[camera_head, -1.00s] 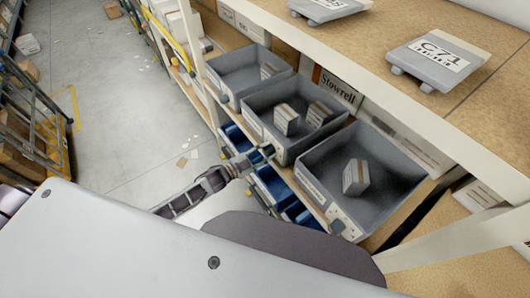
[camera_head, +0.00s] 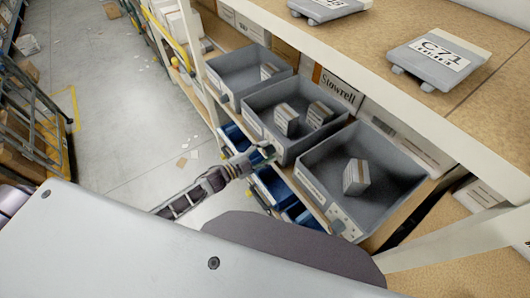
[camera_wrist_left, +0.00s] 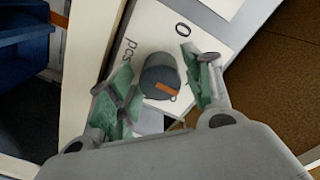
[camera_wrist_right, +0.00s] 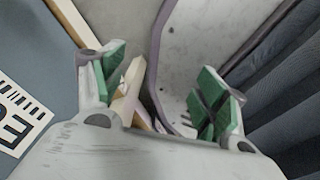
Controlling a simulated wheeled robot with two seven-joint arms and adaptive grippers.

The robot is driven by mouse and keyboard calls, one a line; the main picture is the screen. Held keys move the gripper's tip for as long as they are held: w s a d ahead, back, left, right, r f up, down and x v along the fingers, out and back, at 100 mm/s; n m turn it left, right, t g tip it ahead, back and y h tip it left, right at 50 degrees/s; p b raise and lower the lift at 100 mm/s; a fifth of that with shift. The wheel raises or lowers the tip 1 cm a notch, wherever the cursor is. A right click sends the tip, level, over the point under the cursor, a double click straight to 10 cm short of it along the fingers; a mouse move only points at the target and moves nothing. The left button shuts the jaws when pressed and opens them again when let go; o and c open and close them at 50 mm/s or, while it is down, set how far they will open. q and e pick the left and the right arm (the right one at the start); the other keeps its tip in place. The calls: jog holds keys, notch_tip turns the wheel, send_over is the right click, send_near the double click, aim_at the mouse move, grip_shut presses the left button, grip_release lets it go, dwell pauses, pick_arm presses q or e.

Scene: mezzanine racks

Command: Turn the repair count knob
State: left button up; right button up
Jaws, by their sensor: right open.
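The knob (camera_wrist_left: 160,75), a dark grey round one with an orange mark, stands on a white plate (camera_wrist_left: 190,37) printed "0" and "pcs" in the left wrist view. My left gripper (camera_wrist_left: 163,90) is open, with one green-padded finger on each side of the knob. I cannot tell whether the pads touch it. In the head view my left gripper (camera_head: 264,155) is at the front of the middle grey bin, and the knob cannot be made out there. My right gripper (camera_wrist_right: 160,92) is open and empty in the right wrist view; it is not seen in the head view.
Grey bins with small boxes, such as the right bin (camera_head: 394,205), line the shelf. Blue bins (camera_head: 270,187) sit below. An upper shelf (camera_head: 400,90) carries a C71 tag device (camera_head: 437,58). The floor aisle (camera_head: 110,110) at left is mostly clear.

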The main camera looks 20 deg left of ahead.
pick_arm(q)
jog(key=shift+s+a, duration=0.15)
dwell(0.3)
jog(key=shift+v, duration=5.8)
jog(key=shift+f, duration=0.1)
